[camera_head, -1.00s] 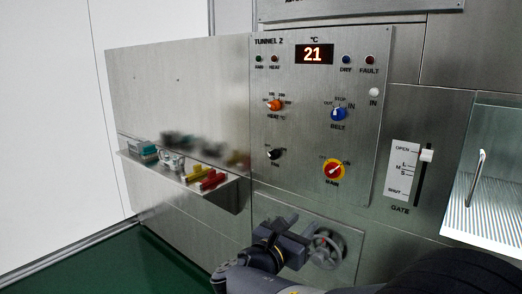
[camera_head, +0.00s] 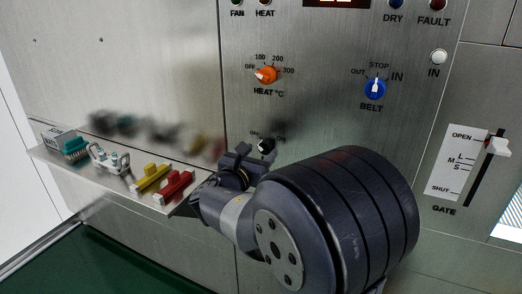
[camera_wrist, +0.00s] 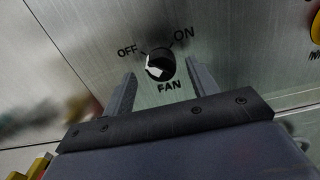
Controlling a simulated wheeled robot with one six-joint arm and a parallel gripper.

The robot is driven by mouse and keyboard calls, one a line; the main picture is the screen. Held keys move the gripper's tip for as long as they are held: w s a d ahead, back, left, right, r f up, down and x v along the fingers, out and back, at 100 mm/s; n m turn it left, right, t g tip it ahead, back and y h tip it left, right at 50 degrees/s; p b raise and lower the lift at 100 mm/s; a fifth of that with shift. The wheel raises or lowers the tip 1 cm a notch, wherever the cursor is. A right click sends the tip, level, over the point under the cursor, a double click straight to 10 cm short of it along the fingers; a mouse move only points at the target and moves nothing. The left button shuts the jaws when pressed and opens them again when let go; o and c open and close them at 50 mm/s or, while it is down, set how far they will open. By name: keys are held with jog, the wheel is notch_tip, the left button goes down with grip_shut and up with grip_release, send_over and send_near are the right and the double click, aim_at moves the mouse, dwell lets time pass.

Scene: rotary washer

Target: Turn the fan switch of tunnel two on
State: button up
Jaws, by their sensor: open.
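The fan switch (camera_wrist: 160,64) is a small black rotary knob with a white pointer mark, on the steel panel labelled TUNNEL 2 a second ago. In the wrist view the white mark is on its left side, nearer the OFF label than the ON label. The knob also shows in the head view (camera_head: 266,147), partly behind my gripper (camera_head: 240,163). My gripper is open and empty. In the wrist view its fingers (camera_wrist: 161,72) stand left and right of the knob, with visible gaps. Whether the tips reach the panel, I cannot tell.
An orange heat knob (camera_head: 267,75) and a blue belt knob (camera_head: 375,89) are above. A gate slider (camera_head: 497,147) is at the right. A shelf (camera_head: 118,184) with coloured parts juts out at the left. My arm hides the panel's lower part.

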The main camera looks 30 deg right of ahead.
jog(key=shift+x, duration=1.05)
jog(key=c, duration=1)
